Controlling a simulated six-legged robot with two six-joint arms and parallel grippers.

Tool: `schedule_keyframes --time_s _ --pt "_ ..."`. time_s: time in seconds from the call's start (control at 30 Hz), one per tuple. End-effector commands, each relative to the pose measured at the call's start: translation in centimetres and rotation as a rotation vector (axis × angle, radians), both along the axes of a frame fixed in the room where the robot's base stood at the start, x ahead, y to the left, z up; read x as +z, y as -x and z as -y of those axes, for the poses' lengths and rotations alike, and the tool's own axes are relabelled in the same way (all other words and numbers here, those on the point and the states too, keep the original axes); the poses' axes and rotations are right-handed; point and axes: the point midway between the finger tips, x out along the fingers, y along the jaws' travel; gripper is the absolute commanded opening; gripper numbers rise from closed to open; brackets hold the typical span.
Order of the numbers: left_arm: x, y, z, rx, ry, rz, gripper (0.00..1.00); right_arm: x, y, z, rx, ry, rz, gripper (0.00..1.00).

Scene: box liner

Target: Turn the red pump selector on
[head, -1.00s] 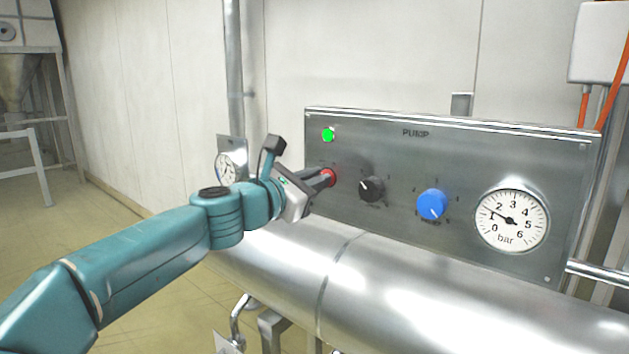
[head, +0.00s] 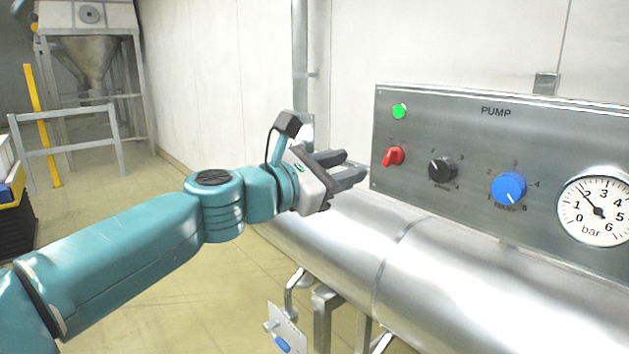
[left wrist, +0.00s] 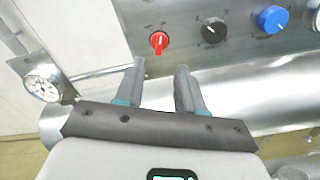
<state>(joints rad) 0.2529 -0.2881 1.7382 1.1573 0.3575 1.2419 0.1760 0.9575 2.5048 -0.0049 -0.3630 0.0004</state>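The red pump selector (head: 394,156) is a small red knob on the left part of the grey PUMP panel (head: 460,120), turned at a slant. A green lamp (head: 400,111) is lit above it. In the left wrist view the red selector (left wrist: 158,41) is ahead of the fingers, with a white mark on it. My left gripper (head: 356,170) is left of the panel, apart from the selector. Its two fingers (left wrist: 160,88) are spread with nothing between them. My right gripper is in neither view.
On the panel, a black knob (head: 442,169), a blue knob (head: 508,188) and a bar gauge (head: 597,210) sit right of the selector. A large shiny pipe (head: 450,270) runs below. A hopper on a frame (head: 88,50) stands far left.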

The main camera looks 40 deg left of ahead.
Motion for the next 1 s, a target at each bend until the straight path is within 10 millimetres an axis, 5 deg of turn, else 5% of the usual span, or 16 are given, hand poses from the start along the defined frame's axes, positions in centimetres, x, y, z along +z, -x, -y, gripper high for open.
schedule_keyframes --time_s 0.1,0.33,1.0 --pt "-0.1 2.9 -0.3 0.005 -0.002 0.001 0.38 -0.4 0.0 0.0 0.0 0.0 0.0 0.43" --pt "-0.1 5.9 -0.5 0.002 -0.001 -0.001 0.38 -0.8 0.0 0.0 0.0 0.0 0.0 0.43" --pt "-0.4 6.1 -0.5 -0.001 -0.005 -0.008 0.38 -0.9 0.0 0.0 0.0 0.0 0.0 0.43"
